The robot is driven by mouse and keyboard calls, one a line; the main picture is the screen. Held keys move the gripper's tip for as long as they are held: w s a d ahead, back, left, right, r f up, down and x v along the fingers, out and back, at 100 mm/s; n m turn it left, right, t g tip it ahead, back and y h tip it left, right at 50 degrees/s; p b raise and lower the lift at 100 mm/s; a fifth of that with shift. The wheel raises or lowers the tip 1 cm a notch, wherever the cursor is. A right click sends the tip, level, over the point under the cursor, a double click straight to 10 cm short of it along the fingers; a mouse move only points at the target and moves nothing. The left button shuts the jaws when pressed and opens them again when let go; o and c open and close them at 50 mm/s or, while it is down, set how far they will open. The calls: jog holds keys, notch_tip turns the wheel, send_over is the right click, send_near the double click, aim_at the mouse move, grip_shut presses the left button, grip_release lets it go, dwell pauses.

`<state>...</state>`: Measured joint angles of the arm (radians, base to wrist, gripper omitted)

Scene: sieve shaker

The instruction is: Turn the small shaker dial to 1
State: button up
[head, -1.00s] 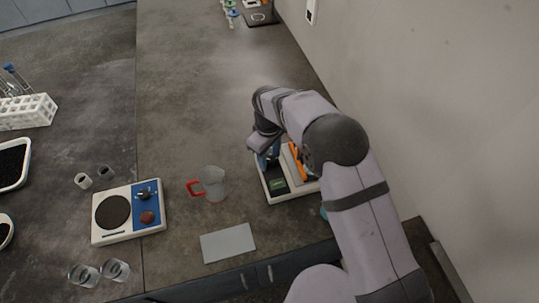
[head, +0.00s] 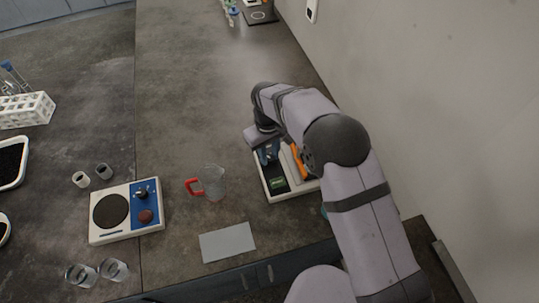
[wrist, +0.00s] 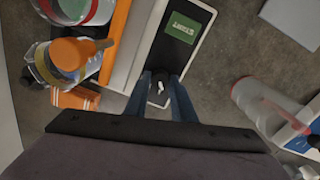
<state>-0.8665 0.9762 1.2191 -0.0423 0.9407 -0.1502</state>
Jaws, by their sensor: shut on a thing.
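The small shaker (head: 279,197) is a white-framed unit with a black panel, a green display (wrist: 181,27) and orange parts, on the right side of the bench. Its small dial (wrist: 158,87), with a white pointer mark, is at the end of the black panel in the wrist view. My gripper (wrist: 160,84) has its two blue fingers on either side of the dial and is shut on it. In the head view my gripper (head: 268,156) is over the panel, and the dial is hidden there. I cannot read any numbers around the dial.
A hot plate (head: 126,210) with a blue panel and knobs stands at the left. A red-handled beaker (head: 211,183) and a grey plate (head: 228,243) lie between. An orange-capped container (wrist: 78,58) is close beside the shaker. A wall rises at the right.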

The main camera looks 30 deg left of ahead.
aim_at(269, 158)
jog(key=shift+m+b, duration=0.4)
jog(key=shift+m, duration=1.7)
jog(key=o, duration=1.1)
jog(key=shift+c, duration=0.2)
jog(key=shift+a+r+b, duration=0.1)
jog(key=shift+r+b, duration=1)
jog(key=shift+r, duration=2.65)
jog(key=shift+s, duration=0.15)
